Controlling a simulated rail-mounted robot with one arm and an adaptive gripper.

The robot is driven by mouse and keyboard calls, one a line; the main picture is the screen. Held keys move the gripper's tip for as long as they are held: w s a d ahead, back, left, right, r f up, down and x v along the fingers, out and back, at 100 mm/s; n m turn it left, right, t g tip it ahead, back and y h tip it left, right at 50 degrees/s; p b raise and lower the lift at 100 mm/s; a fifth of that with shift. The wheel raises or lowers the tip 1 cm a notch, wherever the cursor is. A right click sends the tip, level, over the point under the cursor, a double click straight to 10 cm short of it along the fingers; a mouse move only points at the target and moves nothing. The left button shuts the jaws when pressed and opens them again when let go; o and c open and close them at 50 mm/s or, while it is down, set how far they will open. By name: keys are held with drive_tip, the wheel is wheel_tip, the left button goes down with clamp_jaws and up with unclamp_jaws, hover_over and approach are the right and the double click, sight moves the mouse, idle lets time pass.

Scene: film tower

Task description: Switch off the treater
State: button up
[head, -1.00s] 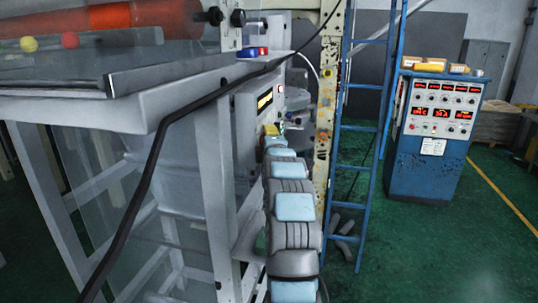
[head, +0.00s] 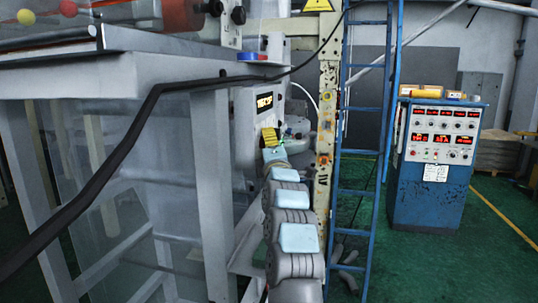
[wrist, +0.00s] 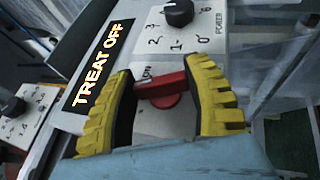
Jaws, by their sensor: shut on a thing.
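The treater is a grey box (head: 243,118) on the machine's side in the head view. Its lit display (head: 265,101) faces my arm; in the wrist view the display (wrist: 98,62) reads "TREAT OFF". A red switch handle (wrist: 166,88) sits on its pale panel, between my yellow ridged fingers. My gripper (wrist: 160,74) is shut on this handle, with a finger on each side. "on" is printed just above the handle, partly hidden. In the head view my gripper (head: 268,136) is at the panel, and the switch cannot be made out.
Another black knob (wrist: 14,107) is at left. A black cable (head: 150,110) crosses the head view. A blue ladder (head: 362,130) and a blue control cabinet (head: 432,190) stand to the right.

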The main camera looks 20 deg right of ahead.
drive_tip(key=shift+f+n+t+b, duration=0.2)
drive_tip(key=shift+n+t+b, duration=0.5)
drive_tip(key=shift+b, duration=2.1)
drive_tip(key=shift+f, duration=0.1)
drive_tip(key=shift+t+b, duration=0.3)
drive_tip(key=shift+b, duration=0.6)
drive_tip(key=shift+n+t+y+b, duration=0.3)
drive_tip(key=shift+n+t+b, duration=0.4)
drive_tip(key=shift+b, duration=0.45)
drive_tip(key=shift+n+t+y+b, duration=0.7)
drive_tip(key=shift+t+y+b, duration=0.1)
drive_tip(key=shift+t, duration=0.1)
drive_tip(key=o, duration=1.2)
drive_tip(key=shift+r, duration=0.25)
drive_tip(key=shift+s+f, duration=0.1)
